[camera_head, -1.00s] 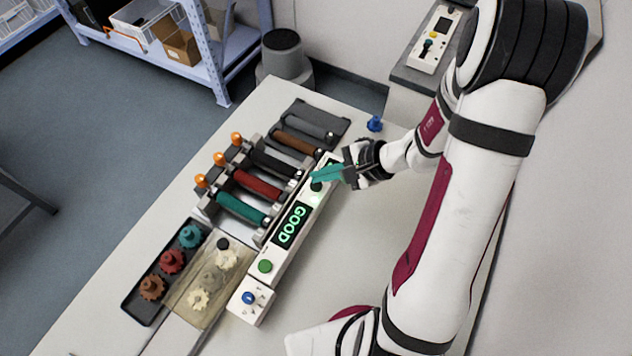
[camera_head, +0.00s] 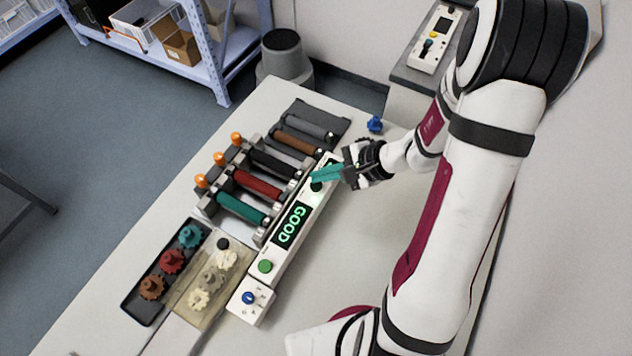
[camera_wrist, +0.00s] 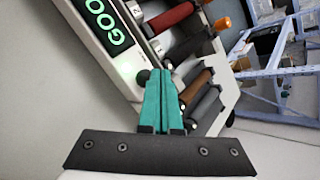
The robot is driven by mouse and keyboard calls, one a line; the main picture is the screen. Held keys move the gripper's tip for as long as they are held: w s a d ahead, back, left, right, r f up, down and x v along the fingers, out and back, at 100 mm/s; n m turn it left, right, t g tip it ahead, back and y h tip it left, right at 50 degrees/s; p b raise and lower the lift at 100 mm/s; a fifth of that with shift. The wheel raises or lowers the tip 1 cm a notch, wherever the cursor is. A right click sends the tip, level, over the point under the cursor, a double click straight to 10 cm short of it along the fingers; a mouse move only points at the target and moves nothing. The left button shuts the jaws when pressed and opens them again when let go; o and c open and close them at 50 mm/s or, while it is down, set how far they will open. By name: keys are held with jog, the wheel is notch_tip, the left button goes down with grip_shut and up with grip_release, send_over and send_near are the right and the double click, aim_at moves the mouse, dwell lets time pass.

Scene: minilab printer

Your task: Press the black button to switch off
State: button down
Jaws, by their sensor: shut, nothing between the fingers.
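The black button (camera_head: 316,186) sits near the far end of the white control panel (camera_head: 291,254). The panel's display (camera_head: 291,225) reads GOOD in green, and a green button (camera_head: 265,266) is at its near end. My gripper (camera_head: 314,177) has teal fingers that are shut and empty. The fingertips are right at the black button in the head view, partly covering it. In the wrist view the gripper tips (camera_wrist: 163,72) reach the panel's edge beside the black button (camera_wrist: 143,77). I cannot tell whether they touch it.
Rollers in teal (camera_head: 241,209), red (camera_head: 258,184) and other colours lie left of the panel. A tray (camera_head: 128,306) of gears and a box with a blue knob (camera_head: 249,298) are near the front. The table right of the panel is clear.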

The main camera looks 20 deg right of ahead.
aim_at(322, 185)
jog(key=shift+f, duration=0.4)
jog(key=shift+f, duration=0.45)
dwell(0.6)
jog(key=shift+r, duration=0.9)
jog(key=shift+r, duration=2.5)
